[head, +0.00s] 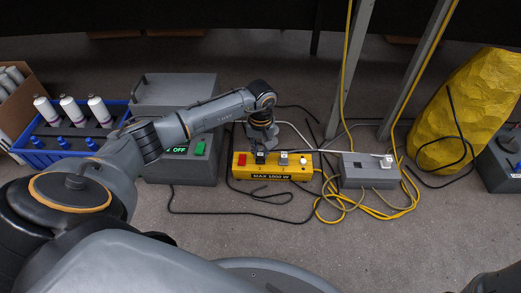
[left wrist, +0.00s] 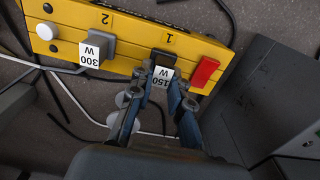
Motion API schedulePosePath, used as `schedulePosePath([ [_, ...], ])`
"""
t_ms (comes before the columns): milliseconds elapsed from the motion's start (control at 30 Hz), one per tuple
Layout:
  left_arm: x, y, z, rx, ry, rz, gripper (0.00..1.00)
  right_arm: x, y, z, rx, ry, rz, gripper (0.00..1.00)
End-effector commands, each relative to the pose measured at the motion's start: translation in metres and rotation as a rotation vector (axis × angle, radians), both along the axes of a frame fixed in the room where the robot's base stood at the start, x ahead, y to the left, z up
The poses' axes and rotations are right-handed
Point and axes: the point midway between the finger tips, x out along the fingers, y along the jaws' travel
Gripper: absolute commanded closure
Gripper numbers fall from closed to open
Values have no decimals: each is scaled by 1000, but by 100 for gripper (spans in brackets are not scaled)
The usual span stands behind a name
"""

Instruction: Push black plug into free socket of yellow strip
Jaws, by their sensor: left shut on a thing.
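The yellow strip (head: 272,173) lies on the floor, marked MAX 1800 W, with a red switch (head: 242,160) at its left end. My left gripper (head: 261,150) is over socket 1 beside the switch. In the left wrist view my left gripper (left wrist: 161,84) is shut on the black plug (left wrist: 163,57), which has a white 150 W label. The plug is at socket 1; the fingers hide its lower part, so I cannot tell how deep it sits. A grey plug (left wrist: 98,50) labelled 300 W stands in socket 2. My right gripper is not in view.
A grey box (head: 352,176) with a white plug stands right of the strip. A grey unit (head: 180,172) with an OFF display and green button stands left. Black and yellow cables (head: 330,211) lie around the strip. A blue crate (head: 48,155) and a yellow sack (head: 450,120) stand farther out.

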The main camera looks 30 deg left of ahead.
Motion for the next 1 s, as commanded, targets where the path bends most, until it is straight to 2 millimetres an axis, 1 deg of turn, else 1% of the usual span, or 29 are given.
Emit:
schedulePosePath([
  [233,0,0,-6,0,0,0,100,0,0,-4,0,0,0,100],
  [267,0,0,-6,0,0,0,80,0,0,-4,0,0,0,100],
  [333,0,0,-5,0,0,0,66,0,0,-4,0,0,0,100],
  [367,0,0,-5,0,0,0,60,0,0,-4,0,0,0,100],
  [400,0,0,-5,0,0,0,56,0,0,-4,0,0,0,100],
  [733,0,0,-4,0,0,0,56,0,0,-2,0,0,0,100],
  [1000,0,0,14,1,-1,0,56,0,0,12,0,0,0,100],
])
